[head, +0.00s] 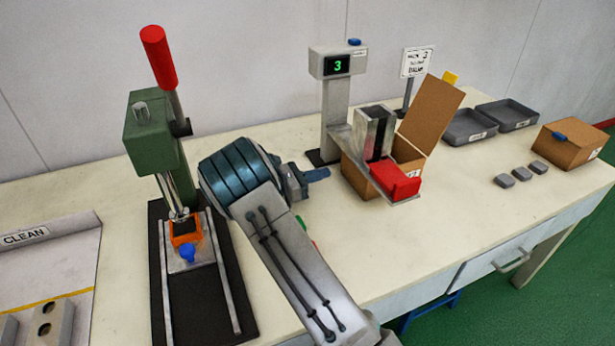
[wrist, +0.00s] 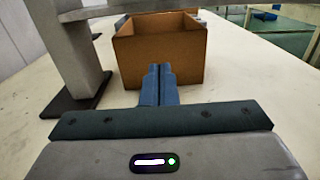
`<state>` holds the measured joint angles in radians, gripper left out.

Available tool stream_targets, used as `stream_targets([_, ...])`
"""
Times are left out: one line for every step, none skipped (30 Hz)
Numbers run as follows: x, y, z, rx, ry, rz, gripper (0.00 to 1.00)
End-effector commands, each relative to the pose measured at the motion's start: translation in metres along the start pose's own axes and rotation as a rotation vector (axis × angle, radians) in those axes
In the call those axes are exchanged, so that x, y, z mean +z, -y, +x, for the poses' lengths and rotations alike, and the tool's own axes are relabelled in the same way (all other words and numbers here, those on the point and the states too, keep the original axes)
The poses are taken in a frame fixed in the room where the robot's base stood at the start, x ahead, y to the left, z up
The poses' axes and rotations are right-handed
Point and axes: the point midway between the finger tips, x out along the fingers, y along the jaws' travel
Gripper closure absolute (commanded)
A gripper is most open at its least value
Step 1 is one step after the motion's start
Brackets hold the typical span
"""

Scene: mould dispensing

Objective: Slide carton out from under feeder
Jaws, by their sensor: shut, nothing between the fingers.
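The open cardboard carton (head: 352,171) stands on the bench under the feeder, with its lid flap (head: 430,112) raised at the right. My gripper (head: 326,174) is shut and empty, to the left of the carton. In the wrist view, the blue fingertips (wrist: 160,72) are together and point at the near wall of the carton (wrist: 190,70). I cannot tell whether they touch it.
A green press (head: 152,130) with a red lever stands at the left. The bench front right of the feeder (head: 450,220) is clear.

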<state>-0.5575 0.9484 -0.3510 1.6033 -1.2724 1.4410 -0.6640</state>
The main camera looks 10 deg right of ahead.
Motion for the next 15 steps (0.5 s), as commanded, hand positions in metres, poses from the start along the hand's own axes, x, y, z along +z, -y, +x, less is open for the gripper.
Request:
stream_targets([0.001,0.001,0.012,-0.004,0.000,0.000,1.00])
stream_targets([0.001,0.001,0.019,-0.004,0.001,0.000,1.00])
stream_targets([0.001,0.001,0.027,-0.004,0.000,0.001,1.00])
stream_targets([0.001,0.001,0.033,-0.004,0.000,0.000,1.00])
stream_targets([0.001,0.001,0.038,-0.004,0.001,0.000,1.00])
stream_targets([0.001,0.001,0.045,-0.003,0.000,0.000,1.00])
stream_targets([0.001,0.001,0.050,-0.003,0.000,0.000,1.00])
stream_targets([0.001,0.001,0.054,-0.003,0.000,0.000,1.00])
stream_targets([0.001,0.001,0.059,-0.003,0.000,0.000,1.00])
stream_targets([0.001,0.001,0.062,-0.002,0.000,0.001,1.00])
stream_targets([0.001,0.001,0.065,-0.002,0.000,0.001,1.00])
stream_targets([0.001,0.000,0.068,-0.001,0.000,0.001,1.00])
stream_targets([0.001,0.000,0.069,0.000,-0.001,0.001,1.00])
stream_targets([0.000,0.000,0.071,0.000,-0.001,0.002,1.00])
stream_targets([0.000,0.000,0.072,0.000,-0.001,0.002,1.00])
